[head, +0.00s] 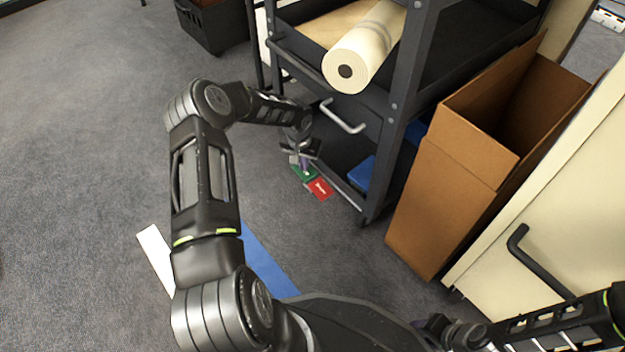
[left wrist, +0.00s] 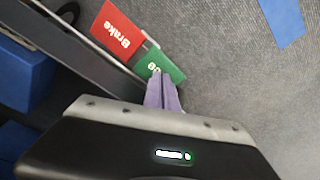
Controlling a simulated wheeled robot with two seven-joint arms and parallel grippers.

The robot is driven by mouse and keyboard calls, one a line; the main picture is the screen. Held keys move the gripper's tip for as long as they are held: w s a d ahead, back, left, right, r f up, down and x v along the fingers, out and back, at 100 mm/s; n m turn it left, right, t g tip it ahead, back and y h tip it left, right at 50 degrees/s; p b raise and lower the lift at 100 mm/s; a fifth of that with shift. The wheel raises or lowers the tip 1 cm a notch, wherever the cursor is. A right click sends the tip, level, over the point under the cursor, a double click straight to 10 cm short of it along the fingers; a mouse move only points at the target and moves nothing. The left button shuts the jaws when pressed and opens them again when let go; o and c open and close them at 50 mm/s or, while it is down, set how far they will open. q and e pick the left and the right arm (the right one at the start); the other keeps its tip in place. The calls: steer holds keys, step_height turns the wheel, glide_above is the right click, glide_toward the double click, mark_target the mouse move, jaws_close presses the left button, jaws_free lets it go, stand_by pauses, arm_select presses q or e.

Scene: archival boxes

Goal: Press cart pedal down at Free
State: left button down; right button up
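The cart (head: 408,80) has two pedals low at its near corner. The green pedal (head: 303,174) is partly covered by my left gripper (head: 305,163). The red pedal (head: 320,189) lies beside it, to the right. In the left wrist view the red pedal (left wrist: 117,30) reads "Brake". The green pedal (left wrist: 162,64) shows only the last letters of its label, with the rest hidden by my fingers. My left gripper's purple fingers (left wrist: 162,78) are together and empty, their tips over the green pedal; I cannot tell whether they touch it. My right gripper does not show.
A paper roll (head: 365,45) lies on the cart's upper shelf. Blue boxes (head: 360,174) sit on the lower shelf. A cardboard box (head: 450,185) and a cream cabinet (head: 560,190) stand to the right. The carpet (head: 80,130) at left is mostly clear.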

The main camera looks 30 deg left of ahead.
arm_select(q)
steer(key=shift+f, duration=0.45)
steer(key=shift+r, duration=0.1)
steer(key=shift+r+p, duration=2.15)
steer(key=shift+r, duration=1.4)
